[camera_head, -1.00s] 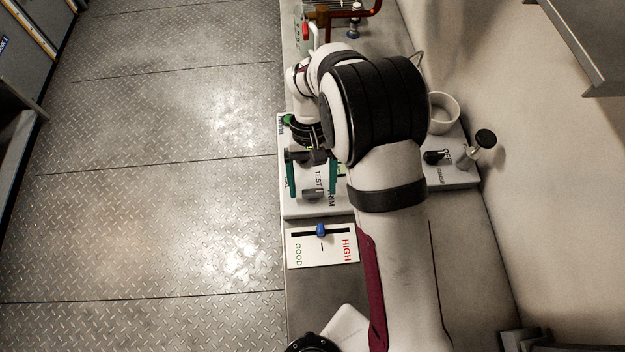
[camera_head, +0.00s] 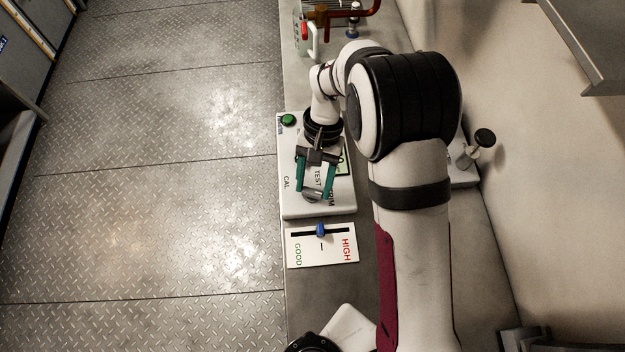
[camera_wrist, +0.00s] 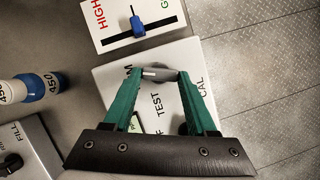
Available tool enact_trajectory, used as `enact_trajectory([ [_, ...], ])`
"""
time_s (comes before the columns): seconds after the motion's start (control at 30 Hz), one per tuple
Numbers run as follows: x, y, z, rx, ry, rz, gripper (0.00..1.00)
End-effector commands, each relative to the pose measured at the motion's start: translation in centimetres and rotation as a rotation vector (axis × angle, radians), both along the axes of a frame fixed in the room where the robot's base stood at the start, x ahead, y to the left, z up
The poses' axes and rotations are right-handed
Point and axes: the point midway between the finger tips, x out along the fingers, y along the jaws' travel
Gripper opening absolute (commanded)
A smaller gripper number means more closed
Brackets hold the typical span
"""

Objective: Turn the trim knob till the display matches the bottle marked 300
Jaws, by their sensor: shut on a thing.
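The grey trim knob (camera_head: 312,195) sits near the front of the white meter box (camera_head: 290,208), beside the TRIM lettering. My gripper (camera_head: 313,193) has its teal fingertips on both sides of the knob, shut on it. The wrist view shows the knob (camera_wrist: 160,74) between the fingertips. The green display (camera_head: 341,163) is partly covered by my gripper, and I cannot read its full value. A blue and white bottle marked 450 (camera_wrist: 45,84) stands at the left of the wrist view. I see no bottle marked 300.
A slider card (camera_head: 322,256) marked HIGH and GOOD, with a blue slider (camera_head: 320,230), lies close to the box. A green button (camera_head: 288,120) is on the box's far corner. A jug with a red part (camera_head: 305,38) stands further back. My arm hides much of the bench.

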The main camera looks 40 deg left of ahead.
Motion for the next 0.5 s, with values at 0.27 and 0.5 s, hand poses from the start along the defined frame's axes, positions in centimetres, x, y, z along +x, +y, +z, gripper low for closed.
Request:
enact_trajectory([
  [0.27,0.0,0.02,0.03,0.0,-0.001,0.002,0.7],
  [0.5,0.0,0.02,0.02,0.0,0.0,0.003,0.88],
])
